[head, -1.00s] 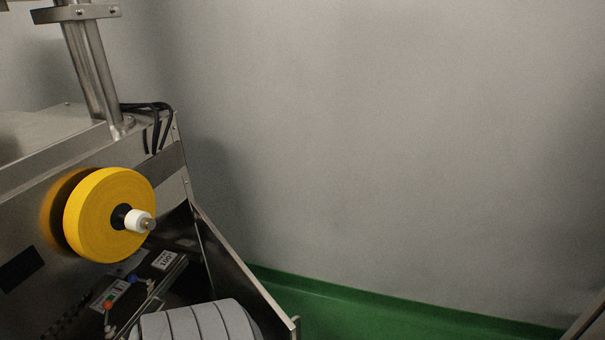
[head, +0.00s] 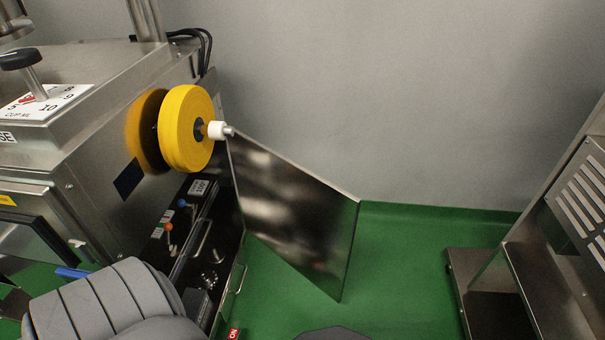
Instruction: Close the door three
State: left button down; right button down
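A flat, shiny metal door panel (head: 292,215) stands open at the right end of the steel machine (head: 90,150) in the head view. It sticks out from the machine's far corner over the green floor. Behind and left of it, the machine's dark control side with levers and a handle is exposed. I cannot read a number on the door. A grey ribbed arm sleeve (head: 105,305) of mine fills the lower left and covers part of the machine. Neither gripper shows in the head view.
A yellow roll (head: 187,128) on a white-tipped spindle juts from the machine just above the door's upper left corner. A second steel machine with slotted panel (head: 585,195) stands at the right. Green floor (head: 395,260) between them is clear.

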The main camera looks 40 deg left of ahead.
aim_at(309, 222)
jog(key=u, duration=0.7)
jog(key=i, duration=0.45)
